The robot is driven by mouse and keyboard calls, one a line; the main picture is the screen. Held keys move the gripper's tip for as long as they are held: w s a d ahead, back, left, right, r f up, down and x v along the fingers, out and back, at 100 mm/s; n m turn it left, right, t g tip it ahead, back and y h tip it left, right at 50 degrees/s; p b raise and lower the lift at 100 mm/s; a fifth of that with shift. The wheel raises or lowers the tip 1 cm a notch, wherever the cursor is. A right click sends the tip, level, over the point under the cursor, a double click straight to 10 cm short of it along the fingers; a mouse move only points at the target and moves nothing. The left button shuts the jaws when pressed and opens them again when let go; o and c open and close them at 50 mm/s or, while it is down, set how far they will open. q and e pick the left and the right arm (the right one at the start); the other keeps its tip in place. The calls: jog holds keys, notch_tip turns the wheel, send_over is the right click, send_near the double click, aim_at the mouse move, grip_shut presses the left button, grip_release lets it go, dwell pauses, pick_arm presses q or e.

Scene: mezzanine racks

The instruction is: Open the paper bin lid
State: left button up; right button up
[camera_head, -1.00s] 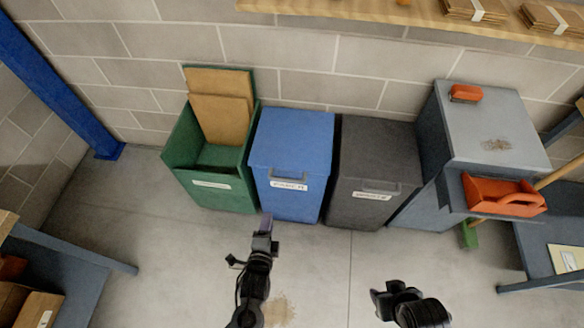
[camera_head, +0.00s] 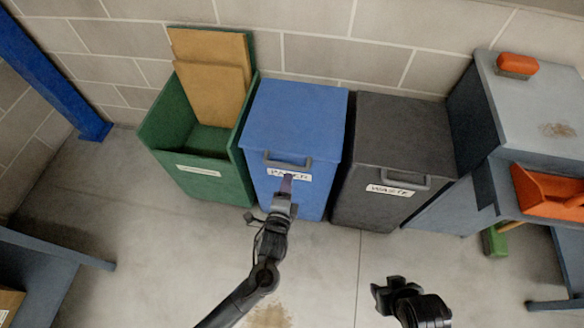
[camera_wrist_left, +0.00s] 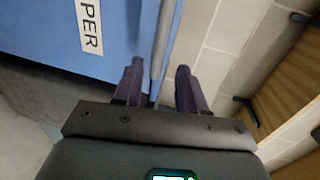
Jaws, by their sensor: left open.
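The blue paper bin (camera_head: 296,120) stands in the middle of the row with its lid (camera_head: 297,112) shut. A grey handle (camera_head: 305,161) sits at the lid's front, above a white PAPER label (camera_head: 274,172). My left gripper (camera_head: 287,182) is open at the front of this bin, just below the handle. In the left wrist view its two fingers (camera_wrist_left: 157,85) are apart, with a grey bar, seemingly the handle (camera_wrist_left: 164,40), running between them; contact cannot be told. My right gripper (camera_head: 392,290) is low in the head view, away from the bins; its jaw state is unclear.
A green open bin (camera_head: 215,180) holding cardboard stands left of the paper bin. A dark waste bin (camera_head: 400,135) with its lid shut stands close on the right. A grey cabinet (camera_head: 535,95) is further right.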

aim_at(292, 165)
pick_arm(q)
jog(key=b+x, duration=0.3)
jog(key=x, duration=0.5)
jog(key=shift+w+f+b, duration=0.15)
jog(key=shift+w+b, duration=0.05)
jog(key=shift+b, duration=0.15)
jog(key=shift+c, duration=0.2)
grip_shut()
